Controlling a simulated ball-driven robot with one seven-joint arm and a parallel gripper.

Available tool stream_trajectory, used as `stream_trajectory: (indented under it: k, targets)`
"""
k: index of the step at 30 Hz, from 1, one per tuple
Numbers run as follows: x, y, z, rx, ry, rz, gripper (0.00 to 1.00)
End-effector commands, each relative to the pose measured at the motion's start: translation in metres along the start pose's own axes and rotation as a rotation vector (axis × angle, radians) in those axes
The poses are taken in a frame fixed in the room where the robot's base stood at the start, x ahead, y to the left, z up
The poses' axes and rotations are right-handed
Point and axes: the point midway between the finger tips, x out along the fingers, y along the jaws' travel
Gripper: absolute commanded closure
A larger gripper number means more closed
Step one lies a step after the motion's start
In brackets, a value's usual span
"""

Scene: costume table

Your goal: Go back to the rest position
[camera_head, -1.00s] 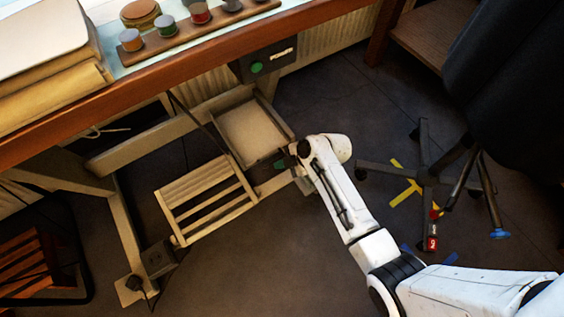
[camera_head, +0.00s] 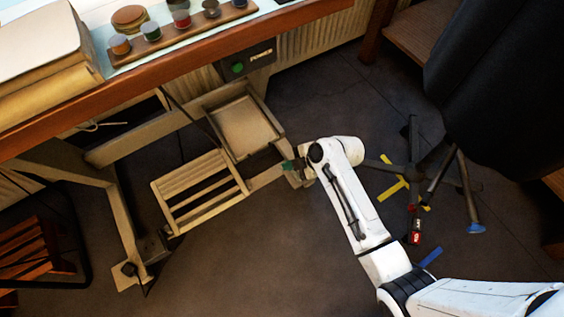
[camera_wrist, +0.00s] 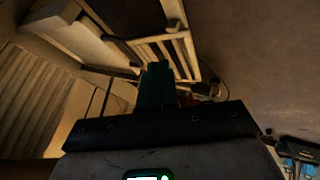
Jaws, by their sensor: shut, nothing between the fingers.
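My gripper (camera_head: 289,166) is at the end of my white arm, low under the table, beside the right side of the wooden frame with the open drawer-like tray (camera_head: 243,127). Its dark green fingers show shut and empty in the wrist view (camera_wrist: 157,84). A slatted wooden rack (camera_head: 200,190) lies left of the gripper in the head view; it also shows beyond the fingers in the wrist view (camera_wrist: 172,52). I cannot tell whether the gripper touches the wooden frame.
The table edge (camera_head: 180,77) runs above, with paint jars on a wooden strip (camera_head: 185,32) and a power box (camera_head: 247,64) under it. A dark chair's base (camera_head: 413,170) stands close right of my arm. Bare floor (camera_head: 250,265) lies in front.

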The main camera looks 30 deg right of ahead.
Motion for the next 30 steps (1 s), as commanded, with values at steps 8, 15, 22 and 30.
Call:
stream_trajectory:
  k: [8, 15, 22, 30]
  targets:
    - [-0.035, 0.000, 0.000, 0.001, 0.000, 0.000, 1.00]
    - [-0.037, -0.001, 0.001, 0.001, 0.000, -0.001, 1.00]
    - [-0.044, -0.010, -0.002, 0.063, -0.020, -0.028, 1.00]
    - [-0.091, -0.060, -0.011, 0.476, -0.198, -0.134, 1.00]
